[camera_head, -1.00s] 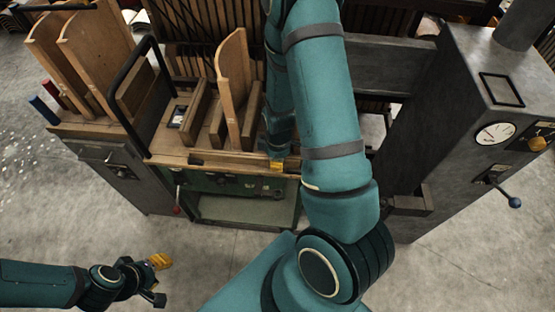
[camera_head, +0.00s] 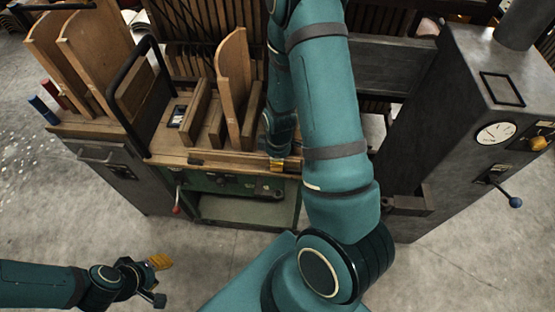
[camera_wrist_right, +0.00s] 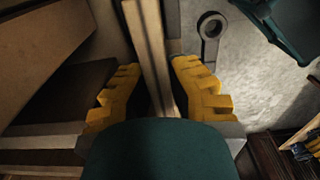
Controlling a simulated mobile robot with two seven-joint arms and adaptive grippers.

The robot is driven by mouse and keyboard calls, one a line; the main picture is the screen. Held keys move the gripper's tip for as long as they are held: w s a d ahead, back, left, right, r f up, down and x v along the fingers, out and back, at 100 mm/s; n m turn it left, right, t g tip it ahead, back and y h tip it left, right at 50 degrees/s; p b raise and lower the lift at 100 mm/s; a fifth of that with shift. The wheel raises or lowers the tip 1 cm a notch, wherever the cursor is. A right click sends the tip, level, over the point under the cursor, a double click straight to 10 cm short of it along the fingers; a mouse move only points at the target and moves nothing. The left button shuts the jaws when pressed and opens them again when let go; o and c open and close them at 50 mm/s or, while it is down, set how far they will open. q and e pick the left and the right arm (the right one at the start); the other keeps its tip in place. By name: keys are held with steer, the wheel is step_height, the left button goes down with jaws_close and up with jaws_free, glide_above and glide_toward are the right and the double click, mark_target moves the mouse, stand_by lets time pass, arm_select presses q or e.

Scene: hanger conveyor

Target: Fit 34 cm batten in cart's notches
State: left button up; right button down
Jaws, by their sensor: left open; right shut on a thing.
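A pale wooden strip, seemingly the batten (camera_wrist_right: 152,60), runs between the yellow fingers of my right gripper (camera_wrist_right: 158,95) in the right wrist view, and the gripper is shut on it. In the head view my right gripper (camera_head: 279,165) is mostly hidden behind my arm; a yellow tip shows at the front edge of the wooden-topped cart (camera_head: 225,160). The batten cannot be made out there. The cart's notches cannot be made out in either view. My left gripper (camera_head: 158,281) is open and empty over the floor at the lower left, apart from the cart.
A curved upright board (camera_head: 233,85) and wooden blocks (camera_head: 196,113) stand on the cart. A black tube handle (camera_head: 112,90) rises at its left. A grey machine with a gauge (camera_head: 495,133) stands at the right. The floor in front is clear.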

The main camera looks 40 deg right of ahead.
steer(key=shift+f+b, duration=0.35)
steer(key=shift+f, duration=0.05)
steer(key=c, duration=1.3)
jaws_free()
steer(key=shift+c, duration=0.2)
steer(key=o, duration=0.7)
steer(key=shift+w, duration=0.1)
steer(key=shift+r, duration=0.1)
steer(key=shift+w+d+r, duration=0.1)
steer(key=shift+r, duration=0.35)
steer(key=r, duration=0.9)
steer(key=shift+s+r, duration=0.2)
steer(key=shift+r, duration=0.15)
steer(key=shift+s+r, duration=0.15)
steer(key=shift+r, duration=0.45)
